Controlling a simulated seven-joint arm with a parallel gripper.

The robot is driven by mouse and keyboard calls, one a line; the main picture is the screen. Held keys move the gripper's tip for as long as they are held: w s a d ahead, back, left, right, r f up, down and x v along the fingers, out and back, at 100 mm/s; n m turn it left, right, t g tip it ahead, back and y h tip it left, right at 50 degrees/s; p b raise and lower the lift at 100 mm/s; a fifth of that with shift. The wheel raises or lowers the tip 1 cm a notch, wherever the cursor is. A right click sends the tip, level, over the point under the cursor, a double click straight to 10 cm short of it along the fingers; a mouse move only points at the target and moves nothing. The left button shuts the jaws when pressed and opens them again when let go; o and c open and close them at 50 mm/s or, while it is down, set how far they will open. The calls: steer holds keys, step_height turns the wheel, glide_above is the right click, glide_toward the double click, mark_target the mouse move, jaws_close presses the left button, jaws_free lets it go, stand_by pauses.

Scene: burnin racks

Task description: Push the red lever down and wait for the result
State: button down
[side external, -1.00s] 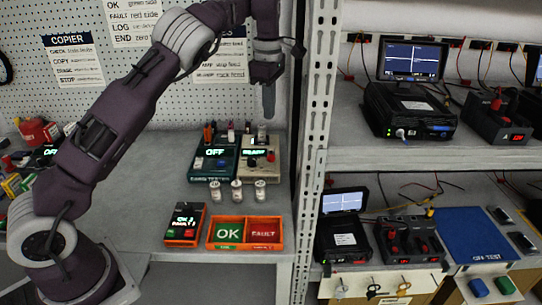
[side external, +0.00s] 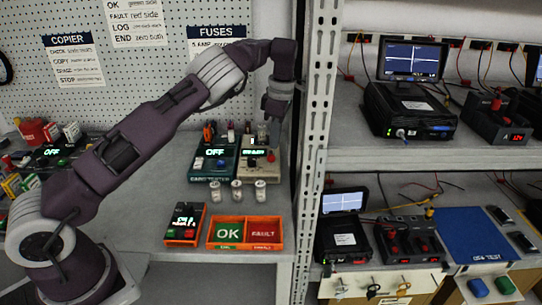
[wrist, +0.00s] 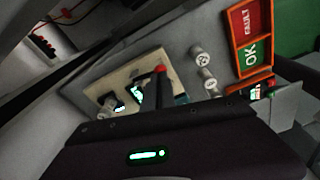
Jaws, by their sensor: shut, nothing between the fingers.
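The red lever knob (side external: 271,157) is on the beige tester (side external: 252,172), at the back of the bench. In the wrist view the red knob (wrist: 160,69) shows just past my fingertips, over the beige panel (wrist: 125,80). My gripper (side external: 274,138) is shut and empty, pointing down above the back part of the tester. I cannot tell whether the fingers touch the lever. The lever's shaft is mostly hidden. The tester's small screen (side external: 254,152) glows green, its text too small to read surely.
A dark green tester (side external: 213,165) reading OFF stands left of it. Several pale cylinders (side external: 237,190) stand in front. An orange tray (side external: 245,247) with OK and FAULT compartments and an orange handheld device (side external: 185,224) are nearer. The metal rack post (side external: 312,150) rises close on the right.

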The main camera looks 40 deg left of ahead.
mark_target(273, 156)
steer(key=shift+a+f, duration=0.15)
steer(key=shift+f, duration=1.15)
step_height(273, 156, down, 2)
steer(key=shift+f, duration=0.1)
steer(key=shift+w+d+r, duration=0.3)
steer(key=shift+w+d, duration=0.05)
steer(key=shift+d, duration=0.3)
steer(key=shift+w+d+r, duration=0.25)
steer(key=shift+w+d, duration=0.1)
steer(key=shift+d, duration=0.3)
step_height(273, 156, up, 7)
steer(key=shift+w+d, duration=0.15)
steer(key=shift+d, duration=0.15)
